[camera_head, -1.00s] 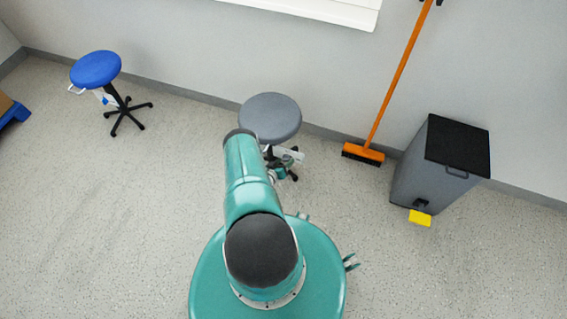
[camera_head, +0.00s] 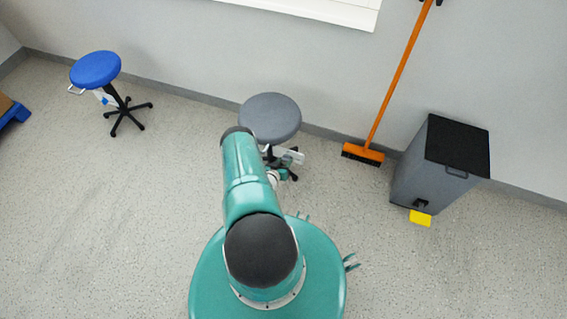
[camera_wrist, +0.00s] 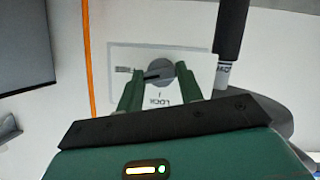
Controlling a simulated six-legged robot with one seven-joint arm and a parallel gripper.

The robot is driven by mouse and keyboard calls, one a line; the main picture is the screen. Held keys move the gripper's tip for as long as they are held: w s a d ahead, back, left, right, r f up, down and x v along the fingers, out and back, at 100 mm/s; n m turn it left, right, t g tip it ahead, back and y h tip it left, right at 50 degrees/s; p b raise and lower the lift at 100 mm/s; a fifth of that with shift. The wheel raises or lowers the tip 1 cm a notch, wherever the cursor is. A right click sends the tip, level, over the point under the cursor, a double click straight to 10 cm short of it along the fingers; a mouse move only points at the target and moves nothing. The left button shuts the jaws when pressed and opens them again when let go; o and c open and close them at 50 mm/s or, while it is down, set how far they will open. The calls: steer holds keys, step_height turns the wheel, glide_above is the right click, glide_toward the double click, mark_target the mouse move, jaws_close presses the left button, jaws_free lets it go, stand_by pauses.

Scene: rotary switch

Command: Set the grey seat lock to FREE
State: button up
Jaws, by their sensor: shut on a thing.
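The grey stool (camera_head: 270,117) stands by the wall in the head view, with a white plate (camera_head: 291,156) under its seat. In the wrist view this white plate (camera_wrist: 118,55) bears a round grey knob (camera_wrist: 160,70) with a dark pointer mark slanting to the lower left. The word LOCK is printed below the knob; a smaller label (camera_wrist: 123,70) at its left is too blurred to read. My gripper (camera_wrist: 161,78) is shut on the knob, one green finger at each side. The fingers hide parts of the knob's sides.
A blue stool (camera_head: 96,68) stands at the left, well apart. An orange broom (camera_head: 397,75) leans on the wall, right of the grey stool. A grey bin (camera_head: 430,168) with a yellow pedal is farther right. A dark post (camera_wrist: 231,30) is close to my right finger.

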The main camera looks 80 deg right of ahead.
steer(key=shift+a+m+t, duration=0.1)
steer(key=shift+m+t, duration=0.6)
steer(key=shift+m, duration=0.4)
steer(key=o, duration=1)
steer(key=v, duration=1.3)
steer(key=shift+s+a+r, duration=0.1)
steer(key=shift+a, duration=0.3)
